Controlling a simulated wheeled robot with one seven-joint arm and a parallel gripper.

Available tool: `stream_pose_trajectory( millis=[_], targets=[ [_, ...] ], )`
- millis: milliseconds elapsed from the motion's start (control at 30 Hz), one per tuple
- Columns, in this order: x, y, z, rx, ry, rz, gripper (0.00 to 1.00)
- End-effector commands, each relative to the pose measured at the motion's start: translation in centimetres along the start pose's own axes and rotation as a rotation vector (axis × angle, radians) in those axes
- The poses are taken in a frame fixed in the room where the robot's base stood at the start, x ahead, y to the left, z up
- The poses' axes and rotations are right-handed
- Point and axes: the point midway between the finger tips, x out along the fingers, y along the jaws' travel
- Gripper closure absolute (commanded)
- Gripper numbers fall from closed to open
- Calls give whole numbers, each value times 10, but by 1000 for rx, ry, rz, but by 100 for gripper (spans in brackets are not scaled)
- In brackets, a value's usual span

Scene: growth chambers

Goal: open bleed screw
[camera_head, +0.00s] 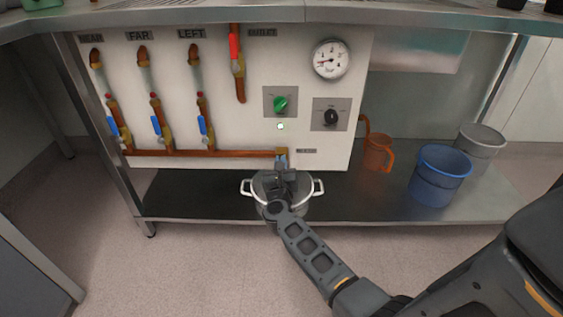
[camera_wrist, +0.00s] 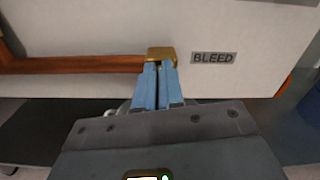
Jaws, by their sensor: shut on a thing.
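The bleed fitting, a brass block (camera_wrist: 161,53), sits at the right end of the copper pipe on the white panel, beside a "BLEED" label (camera_wrist: 214,58). It also shows in the head view (camera_head: 282,152), just above my gripper (camera_head: 281,163). In the wrist view, the blue fingers of my gripper (camera_wrist: 157,75) reach up to the underside of the brass block and are close together. They are shut on the small screw there, which is mostly hidden between them. Its slot or turn cannot be seen.
A steel pot (camera_head: 248,187) stands on the lower shelf under the fitting, partly hidden by my arm. An orange jug (camera_head: 377,154), a blue bucket (camera_head: 438,176) and a grey bucket (camera_head: 481,142) stand to the right. Blue-handled valves, a gauge (camera_head: 331,60) and knobs are on the panel.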

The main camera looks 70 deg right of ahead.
Motion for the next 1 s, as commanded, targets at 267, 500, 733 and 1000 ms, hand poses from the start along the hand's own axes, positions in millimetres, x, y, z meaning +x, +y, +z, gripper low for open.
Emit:
stream_pose_trajectory(
  millis=[267, 500, 733, 1000],
  targets=[
    [1, 3, 4, -254, -2, 3, 100],
    [2, 6, 4, -482, -3, 1, 100],
    [2, 8, 2, -700, -3, 2, 100],
    [2, 9, 0, -929, -3, 0, 100]
  ],
)
